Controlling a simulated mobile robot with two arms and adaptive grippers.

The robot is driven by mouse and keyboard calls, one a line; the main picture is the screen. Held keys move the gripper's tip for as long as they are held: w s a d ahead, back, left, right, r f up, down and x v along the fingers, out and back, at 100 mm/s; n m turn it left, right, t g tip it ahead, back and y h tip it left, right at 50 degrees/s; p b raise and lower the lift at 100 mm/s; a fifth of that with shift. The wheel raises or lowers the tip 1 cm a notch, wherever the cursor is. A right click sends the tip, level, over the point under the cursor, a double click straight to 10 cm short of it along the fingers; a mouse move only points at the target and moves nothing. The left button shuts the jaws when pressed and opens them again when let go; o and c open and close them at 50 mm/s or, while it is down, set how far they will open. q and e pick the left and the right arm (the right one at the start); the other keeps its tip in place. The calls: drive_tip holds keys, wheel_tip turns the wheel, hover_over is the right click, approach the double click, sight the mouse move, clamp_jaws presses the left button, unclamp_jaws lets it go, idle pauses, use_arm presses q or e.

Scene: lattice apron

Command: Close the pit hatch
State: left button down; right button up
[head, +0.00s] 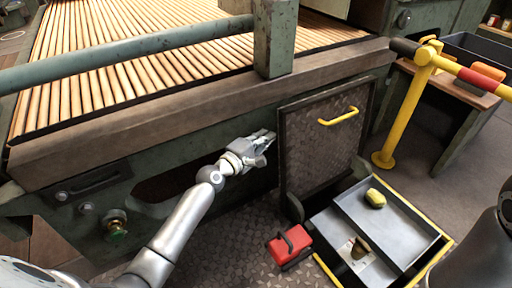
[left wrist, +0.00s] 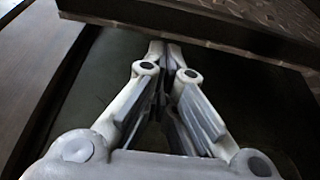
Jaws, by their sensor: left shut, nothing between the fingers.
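The pit hatch (head: 318,155) is a dark checker-plate panel in a black frame, with a yellow handle (head: 338,116). It stands raised, nearly upright, at the back left of the open pit (head: 400,218). My left gripper (head: 270,138) is shut and empty just left of the hatch's left edge. In the left wrist view the gripper's tips (left wrist: 165,46) meet near a dark patterned panel edge (left wrist: 225,38) that looks like the hatch; I cannot tell if they touch. My right gripper is out of view.
A red box with a dark handle (head: 288,246) stands on the floor at the pit's left. A yellow-green item (head: 375,198) and a brownish one lie in the pit. A yellow post (head: 418,100) with a rail stands behind right. The slatted machine bed (head: 130,40) fills the back left.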

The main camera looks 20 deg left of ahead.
use_arm(q)
drive_tip(key=shift+x, duration=0.95)
